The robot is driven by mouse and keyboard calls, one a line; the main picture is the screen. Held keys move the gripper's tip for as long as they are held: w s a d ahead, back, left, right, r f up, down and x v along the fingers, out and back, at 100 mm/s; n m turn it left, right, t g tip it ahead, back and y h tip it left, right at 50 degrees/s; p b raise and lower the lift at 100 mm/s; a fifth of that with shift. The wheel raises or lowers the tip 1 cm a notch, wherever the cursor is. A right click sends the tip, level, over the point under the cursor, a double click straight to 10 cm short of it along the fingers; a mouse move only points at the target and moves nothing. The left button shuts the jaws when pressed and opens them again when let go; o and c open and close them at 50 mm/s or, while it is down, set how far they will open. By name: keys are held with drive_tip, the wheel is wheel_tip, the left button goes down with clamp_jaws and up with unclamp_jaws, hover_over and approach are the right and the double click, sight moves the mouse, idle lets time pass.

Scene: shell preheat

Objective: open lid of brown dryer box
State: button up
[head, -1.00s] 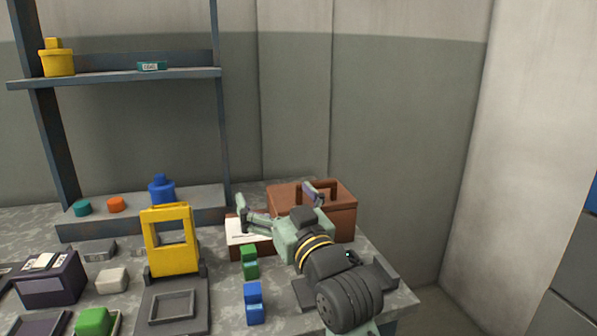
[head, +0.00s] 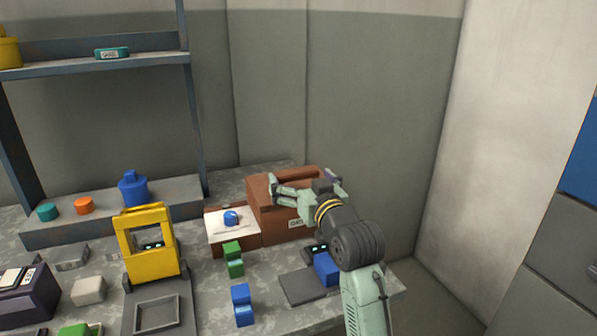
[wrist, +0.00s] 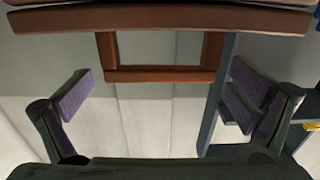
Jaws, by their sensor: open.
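The brown dryer box (head: 273,228) stands at the back right of the table, with a small white label on its front. Its brown lid (head: 258,190) looks closed. The lid's handle (wrist: 160,75) shows in the wrist view as a brown loop jutting from the lid edge; it lies between my fingers in the picture, with space on both sides. My gripper (head: 303,184) is over the front of the box top in the head view, partly hiding the lid. Its fingers, also seen in the wrist view (wrist: 165,98), are spread and empty. I cannot tell how deep the handle reaches between them.
Left of the box is a low brown box with a white top (head: 222,232) and a blue piece (head: 231,218). Green (head: 233,262), blue (head: 242,306) and another blue block (head: 326,268) stand in front. A yellow frame (head: 152,262) stands left. Walls close off the back and right.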

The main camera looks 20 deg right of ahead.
drive_tip(key=shift+w, duration=0.7)
drive_tip(key=shift+c, duration=0.5)
drive_tip(key=c, duration=1.5)
